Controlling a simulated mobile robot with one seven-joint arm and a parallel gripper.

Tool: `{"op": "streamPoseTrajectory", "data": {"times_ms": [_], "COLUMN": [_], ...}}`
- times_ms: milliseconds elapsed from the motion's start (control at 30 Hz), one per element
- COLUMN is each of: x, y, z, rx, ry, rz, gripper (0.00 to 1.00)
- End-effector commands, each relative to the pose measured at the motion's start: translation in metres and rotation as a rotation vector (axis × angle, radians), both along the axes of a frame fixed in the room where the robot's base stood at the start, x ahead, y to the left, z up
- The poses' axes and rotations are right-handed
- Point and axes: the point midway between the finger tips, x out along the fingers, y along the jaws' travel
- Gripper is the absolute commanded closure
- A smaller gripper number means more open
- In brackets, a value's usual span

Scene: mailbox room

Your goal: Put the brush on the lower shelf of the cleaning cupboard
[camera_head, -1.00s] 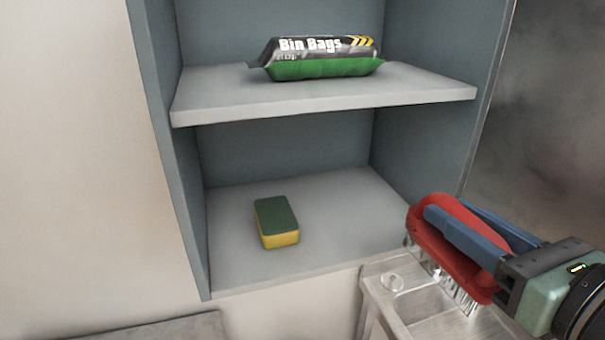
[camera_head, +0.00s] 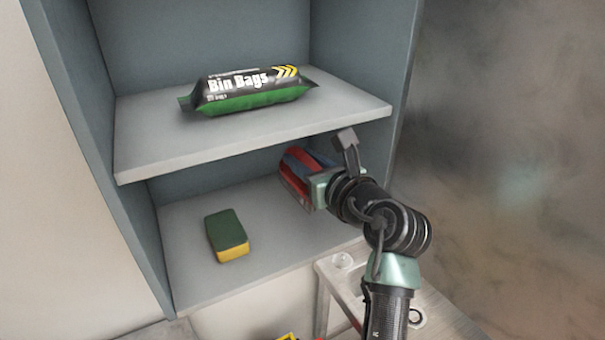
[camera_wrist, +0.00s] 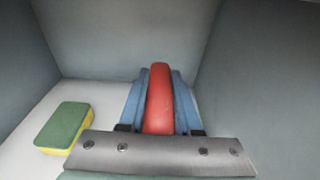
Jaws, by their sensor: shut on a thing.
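The red brush (camera_head: 292,184) is in my gripper (camera_head: 298,165), inside the lower compartment of the blue-grey cupboard (camera_head: 72,90). In the wrist view the brush (camera_wrist: 159,98) shows as a red body between the two blue fingers of my gripper (camera_wrist: 160,95), which are shut on it. The lower shelf (camera_head: 270,240) is pale grey and lies beneath the brush. Whether the bristles touch the shelf is hidden in both views.
A green and yellow sponge (camera_head: 227,236) lies on the lower shelf, left of my gripper, and also shows in the wrist view (camera_wrist: 65,127). The upper shelf (camera_head: 150,140) with a bin bags pack (camera_head: 250,90) is above.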

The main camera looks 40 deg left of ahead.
Motion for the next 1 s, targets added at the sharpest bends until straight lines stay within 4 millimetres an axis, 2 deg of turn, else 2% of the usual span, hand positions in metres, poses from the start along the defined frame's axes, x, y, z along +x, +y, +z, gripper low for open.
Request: {"op": "streamPoseTrajectory", "data": {"times_ms": [267, 400, 933, 967, 1000], "x": [0.000, -0.001, 0.002, 0.002, 0.002], "y": [-0.001, -0.001, 0.002, 0.002, 0.002], "z": [-0.026, -0.048, -0.062, -0.062, -0.061], "rx": [0.002, 0.001, 0.002, 0.001, 0.001], "ry": [0.004, 0.006, -0.001, 0.000, 0.000], "rz": [-0.002, -0.002, -0.002, -0.002, -0.002], "gripper": [1.00, 1.00, 1.00, 0.66, 0.59]}}
